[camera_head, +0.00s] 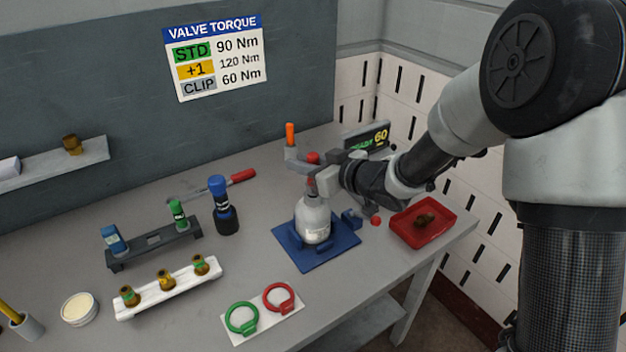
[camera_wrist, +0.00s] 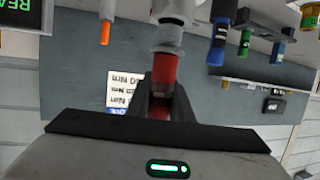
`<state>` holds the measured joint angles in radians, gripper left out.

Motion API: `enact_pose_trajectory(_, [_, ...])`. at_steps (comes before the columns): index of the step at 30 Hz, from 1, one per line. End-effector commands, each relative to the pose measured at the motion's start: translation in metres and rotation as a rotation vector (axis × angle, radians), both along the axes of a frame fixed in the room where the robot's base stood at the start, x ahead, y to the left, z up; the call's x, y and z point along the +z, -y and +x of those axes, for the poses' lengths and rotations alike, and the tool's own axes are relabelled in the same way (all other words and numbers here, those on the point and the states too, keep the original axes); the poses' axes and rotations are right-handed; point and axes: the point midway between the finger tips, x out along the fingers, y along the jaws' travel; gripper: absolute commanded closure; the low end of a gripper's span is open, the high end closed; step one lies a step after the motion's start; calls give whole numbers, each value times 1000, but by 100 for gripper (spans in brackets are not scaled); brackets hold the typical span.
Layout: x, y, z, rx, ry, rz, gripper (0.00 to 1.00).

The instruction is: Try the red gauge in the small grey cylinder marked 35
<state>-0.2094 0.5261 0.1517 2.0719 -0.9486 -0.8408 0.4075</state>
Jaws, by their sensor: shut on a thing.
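The small grey cylinder (camera_head: 314,222) stands upright in a blue fixture (camera_head: 288,246) on the bench. I cannot read a 35 on it. My gripper (camera_head: 320,182) is shut on the red gauge (camera_head: 311,186) right above the cylinder's neck. In the wrist view the red gauge (camera_wrist: 164,72) sits between the dark fingers (camera_wrist: 165,100), its grey end (camera_wrist: 166,38) in line with the pale cylinder top (camera_wrist: 172,10). I cannot tell whether the grey end is inside the neck or only touching it.
A dark rack (camera_head: 152,243) holds a blue and a green gauge around a bare middle slot. A blue-capped dark bottle (camera_head: 226,215), a white rack of brass valves (camera_head: 185,288), a ring board (camera_head: 262,318) and a red tray (camera_head: 421,228) stand around. A display (camera_head: 370,138) reads 60.

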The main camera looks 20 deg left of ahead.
Motion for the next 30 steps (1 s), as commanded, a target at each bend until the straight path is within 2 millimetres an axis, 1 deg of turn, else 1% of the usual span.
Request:
enact_pose_trajectory(1, [7, 0, 0, 0, 2, 1, 100])
enact_pose_trajectory(21, [46, 0, 0, 0, 2, 1, 100])
enact_pose_trajectory(30, [47, 0, 0, 0, 1, 0, 100])
